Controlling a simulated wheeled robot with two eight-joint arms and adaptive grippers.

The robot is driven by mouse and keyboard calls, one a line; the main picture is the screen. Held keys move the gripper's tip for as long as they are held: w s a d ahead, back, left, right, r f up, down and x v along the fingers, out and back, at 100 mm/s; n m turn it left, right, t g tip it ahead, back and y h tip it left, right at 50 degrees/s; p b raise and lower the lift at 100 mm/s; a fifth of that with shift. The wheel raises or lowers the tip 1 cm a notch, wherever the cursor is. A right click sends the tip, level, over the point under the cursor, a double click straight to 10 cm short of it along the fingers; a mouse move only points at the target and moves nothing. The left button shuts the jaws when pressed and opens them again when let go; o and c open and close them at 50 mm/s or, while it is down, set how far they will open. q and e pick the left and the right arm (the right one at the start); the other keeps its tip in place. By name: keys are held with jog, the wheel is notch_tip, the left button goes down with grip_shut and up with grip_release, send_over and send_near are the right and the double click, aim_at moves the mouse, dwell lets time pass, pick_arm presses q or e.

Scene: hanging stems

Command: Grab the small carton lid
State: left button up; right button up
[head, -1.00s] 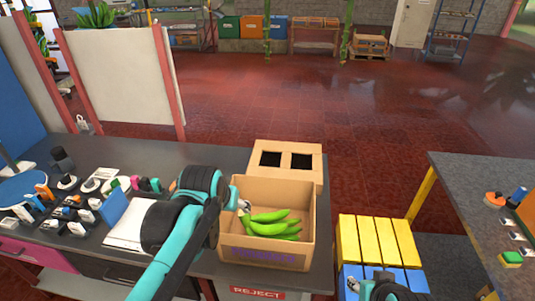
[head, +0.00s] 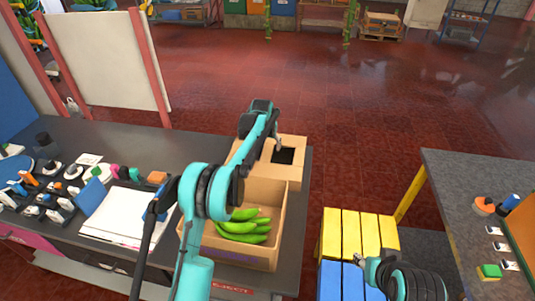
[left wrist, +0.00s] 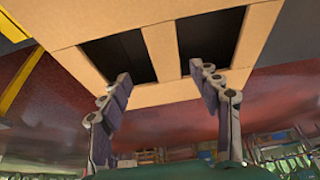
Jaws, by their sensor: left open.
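The carton lid (head: 290,171) is a tan cardboard panel with two dark rectangular openings, at the back edge of the open carton (head: 262,258). The carton holds green bananas (head: 243,227). My left gripper (head: 278,143) is over the lid, and its arm hides the lid's left part. In the left wrist view the open fingers (left wrist: 162,84) are on either side of the strip between the lid's openings (left wrist: 160,50). I cannot tell whether they touch it. My right gripper (head: 358,263) is over the slatted stand at lower right; its jaw state is unclear.
The carton stands on a dark bench (head: 130,140) with papers (head: 125,215) and several small items at left. A yellow and blue slatted stand (head: 345,235) is to the right. Another bench (head: 470,180) is at far right. Open red floor lies behind.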

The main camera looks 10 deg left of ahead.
aim_at(267, 152)
pick_arm(q)
jog(key=x, duration=0.2)
jog(key=b+x, duration=0.1)
jog(key=x, duration=0.1)
jog(key=b+x, duration=0.1)
jog(key=x, duration=0.2)
jog(key=shift+w+a, duration=0.15)
jog(key=shift+a, duration=0.25)
grip_shut()
